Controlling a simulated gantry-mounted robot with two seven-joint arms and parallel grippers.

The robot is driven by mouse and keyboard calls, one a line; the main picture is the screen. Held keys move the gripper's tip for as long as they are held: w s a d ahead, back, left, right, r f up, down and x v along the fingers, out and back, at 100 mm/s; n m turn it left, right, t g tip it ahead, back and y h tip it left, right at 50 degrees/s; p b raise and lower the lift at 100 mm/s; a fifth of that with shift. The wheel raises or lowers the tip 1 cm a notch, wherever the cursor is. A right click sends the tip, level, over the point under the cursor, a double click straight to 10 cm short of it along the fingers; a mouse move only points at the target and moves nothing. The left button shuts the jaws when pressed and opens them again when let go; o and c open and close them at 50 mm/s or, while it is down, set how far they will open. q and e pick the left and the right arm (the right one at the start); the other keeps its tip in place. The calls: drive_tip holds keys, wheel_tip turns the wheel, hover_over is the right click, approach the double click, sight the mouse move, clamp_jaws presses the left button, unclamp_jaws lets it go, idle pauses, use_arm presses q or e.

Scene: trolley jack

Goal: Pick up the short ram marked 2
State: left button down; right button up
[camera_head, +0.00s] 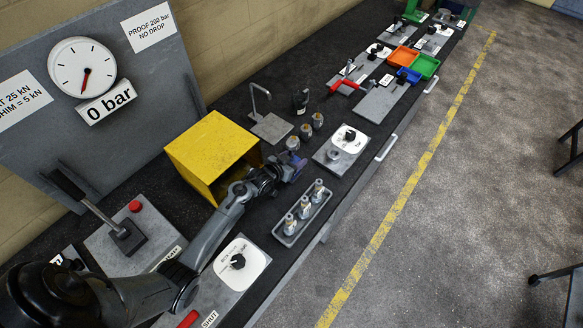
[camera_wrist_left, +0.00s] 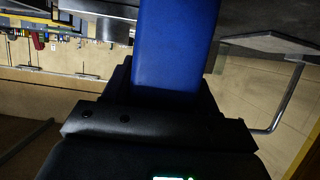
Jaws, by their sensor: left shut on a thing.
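Three taller light-metal rams with white labels stand upright in a grey tray: the near ram (camera_head: 290,224), the middle ram (camera_head: 304,207) and the far ram (camera_head: 318,191). Their marks are too small to read. My right gripper is out of view.
The yellow box (camera_head: 212,145) stands open behind my left arm. A white dial plate (camera_head: 343,152) lies right of the gripper, another (camera_head: 240,262) below the arm. A bent-rod stand (camera_head: 268,125), a red-handled tool (camera_head: 345,86) and coloured trays (camera_head: 425,67) are farther along the bench.

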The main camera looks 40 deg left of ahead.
use_arm(q)
drive_tip(key=shift+r, duration=0.25)
